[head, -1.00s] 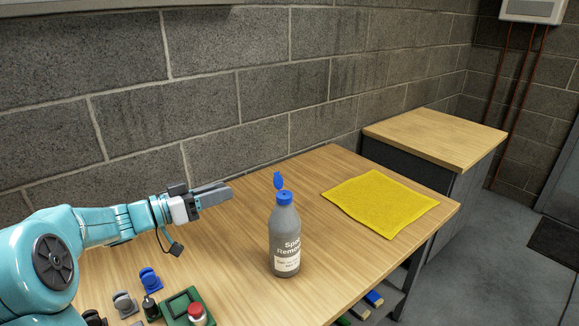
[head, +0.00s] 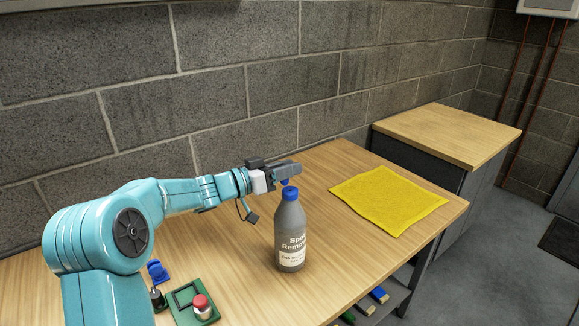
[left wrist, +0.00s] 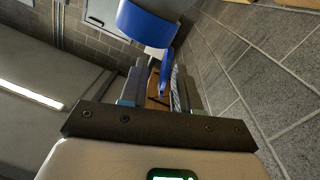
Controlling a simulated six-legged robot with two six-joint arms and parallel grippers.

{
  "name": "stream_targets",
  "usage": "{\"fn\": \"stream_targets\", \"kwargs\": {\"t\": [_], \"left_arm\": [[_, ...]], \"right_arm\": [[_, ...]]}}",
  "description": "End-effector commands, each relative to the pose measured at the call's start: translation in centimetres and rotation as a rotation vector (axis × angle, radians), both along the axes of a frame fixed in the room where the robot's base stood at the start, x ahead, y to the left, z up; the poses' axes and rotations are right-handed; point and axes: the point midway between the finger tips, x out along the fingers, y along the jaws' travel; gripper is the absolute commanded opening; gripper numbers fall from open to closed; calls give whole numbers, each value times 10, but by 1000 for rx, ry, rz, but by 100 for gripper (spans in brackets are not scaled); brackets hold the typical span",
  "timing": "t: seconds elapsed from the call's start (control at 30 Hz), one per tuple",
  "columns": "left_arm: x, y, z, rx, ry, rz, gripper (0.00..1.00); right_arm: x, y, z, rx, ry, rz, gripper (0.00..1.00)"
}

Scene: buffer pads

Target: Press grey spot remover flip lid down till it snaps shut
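The grey spot remover bottle (head: 291,238) stands upright on the wooden table, with its label facing me. Its blue cap (head: 290,194) is on top. In the head view the flip lid is mostly hidden by my left gripper (head: 288,170), with a bit of blue showing just under the fingers. The gripper is level, at the height of the lid and just above the cap; I cannot tell whether it touches. In the left wrist view the blue flip lid (left wrist: 147,22) looms large beyond the fingertips. The fingers show a gap with nothing held. My right gripper is out of view.
A yellow cloth (head: 388,200) lies right of the bottle. A block wall (head: 230,90) runs behind the table. A cabinet (head: 450,135) stands beyond.

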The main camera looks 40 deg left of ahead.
Motion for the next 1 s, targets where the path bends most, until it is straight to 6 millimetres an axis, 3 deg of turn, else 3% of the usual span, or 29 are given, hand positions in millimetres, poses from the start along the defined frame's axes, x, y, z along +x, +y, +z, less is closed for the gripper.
{"fn": "stream_targets", "kwargs": {"t": [0.37,0.47,0.5,1.0], "left_arm": [[9,-3,0,0,0,2,31],[9,-3,0,0,0,1,2],[9,-3,0,0,0,1,0],[7,-7,0,99,-41,0,0]], "right_arm": [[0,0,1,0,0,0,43],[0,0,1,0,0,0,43],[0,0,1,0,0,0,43],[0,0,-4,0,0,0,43]]}}
